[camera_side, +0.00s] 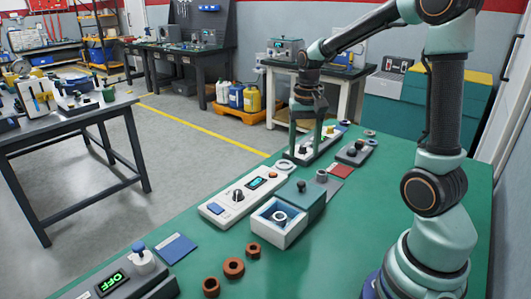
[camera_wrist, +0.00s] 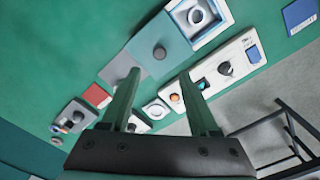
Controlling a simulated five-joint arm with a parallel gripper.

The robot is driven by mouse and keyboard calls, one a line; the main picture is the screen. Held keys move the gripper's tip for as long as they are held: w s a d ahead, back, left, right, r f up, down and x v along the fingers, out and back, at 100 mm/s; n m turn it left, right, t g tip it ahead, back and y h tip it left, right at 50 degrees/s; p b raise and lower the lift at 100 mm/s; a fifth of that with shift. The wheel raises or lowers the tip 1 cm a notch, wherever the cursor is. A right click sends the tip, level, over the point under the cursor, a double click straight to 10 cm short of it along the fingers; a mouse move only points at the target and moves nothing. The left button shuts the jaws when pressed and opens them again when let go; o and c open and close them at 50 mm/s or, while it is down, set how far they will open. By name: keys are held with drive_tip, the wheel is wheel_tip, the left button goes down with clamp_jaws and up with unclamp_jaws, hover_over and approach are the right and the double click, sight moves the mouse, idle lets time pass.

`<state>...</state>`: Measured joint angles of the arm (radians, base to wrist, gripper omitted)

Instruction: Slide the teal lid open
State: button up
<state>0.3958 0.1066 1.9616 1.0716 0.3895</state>
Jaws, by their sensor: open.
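The teal lid (camera_side: 309,197) with its dark knob (camera_side: 301,185) lies at the far end of a white-walled box (camera_side: 287,238). The near part of the box is uncovered, and a pale ring (camera_side: 280,217) shows inside. In the wrist view, the lid (camera_wrist: 146,42), its knob (camera_wrist: 159,53) and the open box (camera_wrist: 222,17) are at the top. My gripper (camera_side: 306,155) is open and empty, fingers pointing down, beyond the lid and apart from it. Its two fingers also show in the wrist view (camera_wrist: 163,88), with the knob past their tips.
A white control panel (camera_side: 222,207) stands left of the box. A red pad (camera_side: 341,170) and a small grey device (camera_side: 354,153) lie beyond the lid. Green table is clear at right.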

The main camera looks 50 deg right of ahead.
wheel_tip(320, 180, up, 2)
drive_tip(key=shift+r, duration=0.25)
drive_tip(key=s+a+r+n+t, duration=0.2)
drive_tip(key=a+n, duration=0.2)
drive_tip(key=a, duration=0.3)
drive_tip(key=s+a+r+n+t, duration=0.2)
drive_tip(key=s+a+n+t, duration=0.1)
drive_tip(key=a+n, duration=0.2)
drive_tip(key=shift+s+a+r+t, duration=0.2)
drive_tip(key=shift+s+a+t, duration=0.1)
drive_tip(key=shift+a, duration=0.8)
